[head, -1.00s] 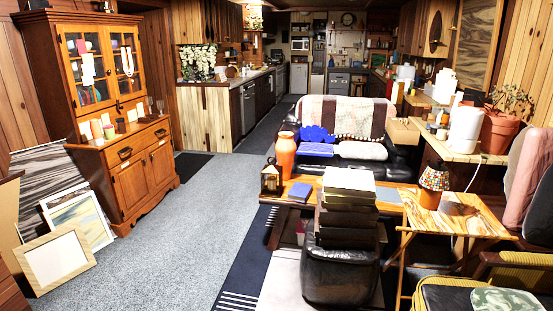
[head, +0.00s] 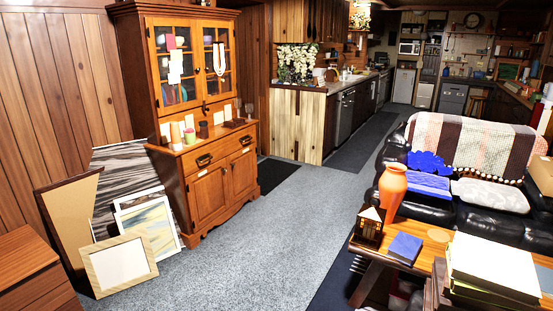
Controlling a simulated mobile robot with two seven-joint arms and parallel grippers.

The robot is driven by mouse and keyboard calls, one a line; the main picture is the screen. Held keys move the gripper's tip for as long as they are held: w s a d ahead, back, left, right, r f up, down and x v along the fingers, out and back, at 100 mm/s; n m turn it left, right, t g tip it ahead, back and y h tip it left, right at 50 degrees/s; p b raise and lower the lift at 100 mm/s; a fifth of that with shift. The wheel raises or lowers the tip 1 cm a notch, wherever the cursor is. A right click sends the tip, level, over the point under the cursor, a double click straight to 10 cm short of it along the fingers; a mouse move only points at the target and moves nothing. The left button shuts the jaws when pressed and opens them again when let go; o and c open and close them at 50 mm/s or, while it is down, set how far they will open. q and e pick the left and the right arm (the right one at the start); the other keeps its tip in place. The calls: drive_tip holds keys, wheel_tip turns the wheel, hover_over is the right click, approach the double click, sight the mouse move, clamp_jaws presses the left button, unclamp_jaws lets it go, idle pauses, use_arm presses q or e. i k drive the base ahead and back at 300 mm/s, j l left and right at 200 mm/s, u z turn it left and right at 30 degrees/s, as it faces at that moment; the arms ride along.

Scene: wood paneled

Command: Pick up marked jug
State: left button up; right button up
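An orange vase-like vessel (head: 393,190) stands upright on the wooden coffee table (head: 431,256) at the right. It is the most jug-like thing I see, but no mark shows on it. Its base is partly hidden behind the lantern. Neither of my grippers is in view.
A dark lantern (head: 370,226), a blue book (head: 405,248) and a stack of books (head: 494,268) sit around the vessel. A black sofa (head: 520,225) stands behind. A wooden hutch (head: 213,180) and leaning frames (head: 124,262) are at the left. Grey carpet (head: 270,240) lies free between.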

sight(344, 73)
drive_tip(key=i+u, duration=0.4)
drive_tip(key=i, duration=1.15)
drive_tip(key=i+z, duration=0.15)
drive_tip(key=i, duration=0.65)
drive_tip(key=i+j+z, duration=0.15)
drive_tip(key=i, duration=0.65)
drive_tip(key=i+l+z, duration=0.1)
drive_tip(key=i+z, duration=0.3)
drive_tip(key=i, duration=0.3)
drive_tip(key=i+j+z, duration=0.15)
drive_tip(key=i+z, duration=0.25)
drive_tip(key=i, duration=0.35)
drive_tip(key=i+j+z, duration=0.1)
drive_tip(key=i+z, duration=0.15)
drive_tip(key=i, duration=2.95)
drive_tip(key=i+z, duration=0.2)
drive_tip(key=i, duration=0.6)
drive_tip(key=i+j+z, duration=0.2)
drive_tip(key=i, duration=0.55)
drive_tip(key=i+j+z, duration=0.1)
drive_tip(key=i+z, duration=0.3)
drive_tip(key=i, duration=1.2)
drive_tip(key=i+u, duration=0.1)
drive_tip(key=i, duration=0.7)
drive_tip(key=i+l, duration=0.2)
drive_tip(key=i, duration=0.6)
drive_tip(key=j+u, duration=0.05)
